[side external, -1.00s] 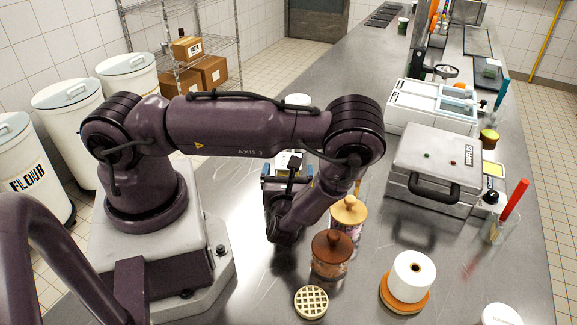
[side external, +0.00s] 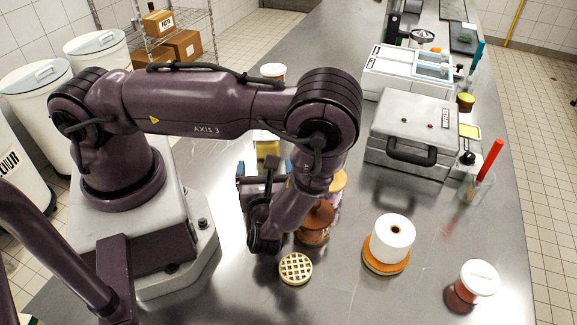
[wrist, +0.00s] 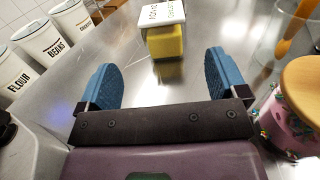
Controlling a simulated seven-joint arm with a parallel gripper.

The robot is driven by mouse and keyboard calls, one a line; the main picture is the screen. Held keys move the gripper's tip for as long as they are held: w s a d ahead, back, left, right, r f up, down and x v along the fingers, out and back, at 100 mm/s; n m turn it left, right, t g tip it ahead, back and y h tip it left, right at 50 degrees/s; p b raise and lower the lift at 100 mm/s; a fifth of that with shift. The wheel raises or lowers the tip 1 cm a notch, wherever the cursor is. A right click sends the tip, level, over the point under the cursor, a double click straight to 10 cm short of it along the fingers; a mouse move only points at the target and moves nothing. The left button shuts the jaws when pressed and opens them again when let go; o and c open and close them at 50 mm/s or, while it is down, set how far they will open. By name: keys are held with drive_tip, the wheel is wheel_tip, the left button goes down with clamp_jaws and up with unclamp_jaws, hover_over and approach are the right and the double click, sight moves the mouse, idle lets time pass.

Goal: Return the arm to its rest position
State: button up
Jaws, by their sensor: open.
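My gripper (side external: 262,168) is open. Its two blue fingers stand wide apart in the wrist view (wrist: 162,66), with nothing between them. In the side view the gripper hangs low over the steel counter, below the bent arm, and points away from the camera. A yellow block with a white lettered top (wrist: 165,42) stands on the counter beyond the fingertips, apart from them. Its yellow part also shows in the side view (side external: 267,149). I cannot tell the exact height of the gripper above the counter.
A brown-lidded jar (side external: 313,226) stands close right of my wrist, partly hidden. A pink jar with a wooden lid (wrist: 304,82) is right of the gripper. White bins (side external: 97,55) stand left.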

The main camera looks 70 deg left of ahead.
drive_tip(key=s+d+r+n+h, duration=0.2)
drive_tip(key=r+n+h, duration=0.6)
drive_tip(key=r, duration=0.7)
drive_tip(key=s+d+r+n+g+h, duration=0.1)
drive_tip(key=s+d+r+n+h, duration=0.1)
drive_tip(key=r+n+h, duration=0.6)
wheel_tip(320, 180, up, 8)
drive_tip(key=n, duration=0.5)
drive_tip(key=shift+s+d+n, duration=0.25)
drive_tip(key=shift+s+n, duration=0.05)
drive_tip(key=shift+s, duration=0.05)
drive_tip(key=shift+r, duration=0.1)
